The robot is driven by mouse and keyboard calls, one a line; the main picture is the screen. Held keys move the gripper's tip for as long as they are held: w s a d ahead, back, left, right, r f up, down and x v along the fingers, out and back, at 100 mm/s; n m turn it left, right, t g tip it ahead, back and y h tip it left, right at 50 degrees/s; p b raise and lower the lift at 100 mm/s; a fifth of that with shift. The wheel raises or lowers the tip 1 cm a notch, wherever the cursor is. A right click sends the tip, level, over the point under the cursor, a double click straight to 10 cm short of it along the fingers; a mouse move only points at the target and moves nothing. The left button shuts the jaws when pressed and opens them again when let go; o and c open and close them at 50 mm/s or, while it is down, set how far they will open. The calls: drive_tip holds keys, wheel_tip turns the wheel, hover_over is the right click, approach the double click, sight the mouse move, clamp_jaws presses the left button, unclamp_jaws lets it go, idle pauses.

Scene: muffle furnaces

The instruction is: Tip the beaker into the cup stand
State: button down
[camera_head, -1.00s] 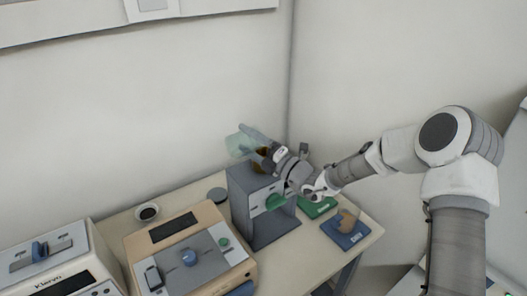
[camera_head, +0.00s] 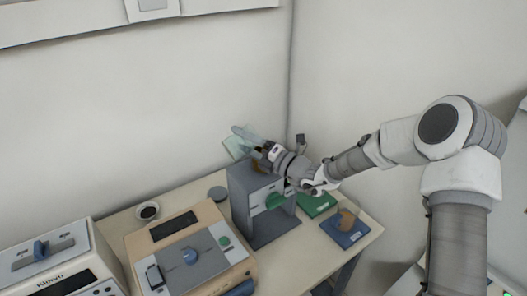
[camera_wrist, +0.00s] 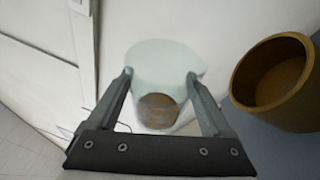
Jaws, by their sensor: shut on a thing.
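The beaker (camera_head: 236,146) is clear, pale green glass. My gripper (camera_head: 258,143) is shut on it and holds it tilted above and left of the grey cup stand (camera_head: 246,205). In the wrist view the beaker (camera_wrist: 165,62) is between the two fingers (camera_wrist: 160,80), and brown matter shows through its lower part; I cannot tell whether that is inside it. A brown cup (camera_head: 259,167) sits on top of the stand, partly hidden by my gripper. In the wrist view this cup (camera_wrist: 270,85) is open, right of the beaker and apart from it.
A tan and grey device (camera_head: 190,252) stands left of the stand, and a white furnace (camera_head: 50,265) further left. A green pad (camera_head: 316,205) and blue pad (camera_head: 345,237) with a brown-filled glass (camera_head: 347,217) are right.

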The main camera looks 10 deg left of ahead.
drive_tip(key=shift+s+n, duration=0.1)
drive_tip(key=shift+n, duration=0.4)
drive_tip(key=shift+s+a+r+n+g+h, duration=0.25)
drive_tip(key=shift+r+n+g+h, duration=0.1)
drive_tip(key=shift+n, duration=0.55)
drive_tip(key=shift+s+a+r+n+h, duration=0.2)
drive_tip(key=shift+n+h, duration=0.15)
drive_tip(key=shift+n, duration=0.65)
drive_tip(key=n+h+b, duration=0.1)
drive_tip(key=n+b, duration=0.1)
drive_tip(key=shift+n, duration=0.4)
drive_tip(key=shift+r+n+h, duration=0.1)
drive_tip(key=shift+n+h, duration=0.2)
